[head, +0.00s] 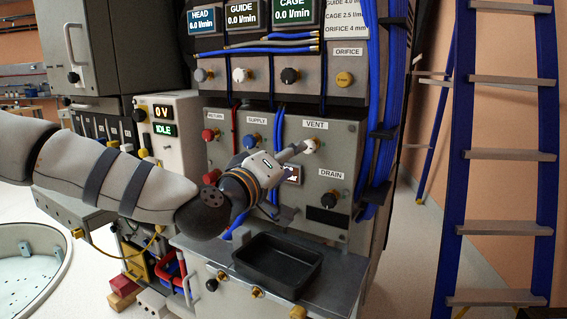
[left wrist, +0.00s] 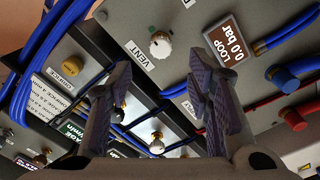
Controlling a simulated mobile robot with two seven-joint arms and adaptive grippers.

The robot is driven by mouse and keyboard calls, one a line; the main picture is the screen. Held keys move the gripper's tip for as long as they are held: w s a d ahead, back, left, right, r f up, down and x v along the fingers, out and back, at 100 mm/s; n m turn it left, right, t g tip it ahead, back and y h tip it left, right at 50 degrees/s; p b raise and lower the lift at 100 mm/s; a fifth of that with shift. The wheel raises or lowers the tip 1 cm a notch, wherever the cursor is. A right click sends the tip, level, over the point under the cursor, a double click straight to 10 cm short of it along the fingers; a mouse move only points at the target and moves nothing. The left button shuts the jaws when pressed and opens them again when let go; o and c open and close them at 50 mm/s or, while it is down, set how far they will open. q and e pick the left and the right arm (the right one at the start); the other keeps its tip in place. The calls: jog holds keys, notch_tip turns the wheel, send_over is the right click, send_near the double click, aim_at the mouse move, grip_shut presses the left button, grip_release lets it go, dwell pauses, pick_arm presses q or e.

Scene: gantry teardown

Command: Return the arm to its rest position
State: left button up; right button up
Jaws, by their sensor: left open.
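My left arm comes in from the left in the head view and reaches to the front of the valve panel (head: 345,150). My left gripper (head: 296,180) is open and partly hides the panel's middle. The left wrist view shows its two fingers (left wrist: 158,88) spread with nothing between them. The white VENT knob (head: 311,145) is close to the upper finger in the head view. In the left wrist view the VENT knob (left wrist: 160,44) lies beyond the fingertips, apart from them. My right gripper is not in view.
A LOOP display (left wrist: 222,50) reads 0.0 bar. Blue hoses (head: 380,130) run down the panel's right side. A black tray (head: 277,263) sits below the gripper. A blue ladder (head: 456,150) stands at right. A power unit (head: 170,135) reading 0 V, IDLE is behind the forearm.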

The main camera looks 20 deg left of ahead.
pick_arm(q)
jog(key=shift+s+a, duration=0.2)
jog(key=shift+s, duration=1.05)
